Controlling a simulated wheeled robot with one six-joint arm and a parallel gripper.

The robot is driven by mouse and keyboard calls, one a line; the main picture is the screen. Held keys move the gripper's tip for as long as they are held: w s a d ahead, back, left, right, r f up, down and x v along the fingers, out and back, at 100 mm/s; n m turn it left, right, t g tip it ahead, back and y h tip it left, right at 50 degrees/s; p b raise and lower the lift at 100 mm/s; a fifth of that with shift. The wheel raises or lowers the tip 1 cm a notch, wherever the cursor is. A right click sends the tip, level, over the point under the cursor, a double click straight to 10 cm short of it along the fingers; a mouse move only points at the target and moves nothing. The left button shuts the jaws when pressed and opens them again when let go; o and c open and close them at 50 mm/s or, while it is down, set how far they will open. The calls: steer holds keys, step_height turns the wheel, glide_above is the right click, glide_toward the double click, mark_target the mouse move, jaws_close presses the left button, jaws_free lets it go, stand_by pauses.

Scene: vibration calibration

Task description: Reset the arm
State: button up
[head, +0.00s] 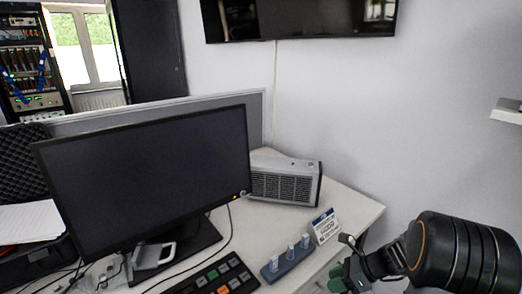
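My arm shows at the lower right in the head view as a thick black ribbed link with an orange ring.
A white desk (345,206) carries a black monitor (150,165), a grey vented box (285,180), a blue-grey holder (287,264) with small vials, a white label card (326,227) and a black button panel (215,278). A wall screen (300,18) hangs above.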

steer(key=s+a+r+n+h+p, duration=0.2)
steer(key=r+n+p, duration=0.3)
steer(key=r+n, duration=0.3)
steer(key=s+a+r+n+t+h+p, duration=0.1)
steer(key=s+r+n+h+p, duration=0.3)
steer(key=r+n, duration=0.4)
steer(key=s+a+r+n+h+p, duration=0.2)
steer(key=s+r+n+p, duration=0.3)
steer(key=r, duration=0.9)
steer(key=n+h+p, duration=0.1)
steer(key=n, duration=0.2)
steer(key=shift+a+t, duration=0.3)
steer(key=shift+t, duration=0.1)
steer(key=shift+r, duration=0.1)
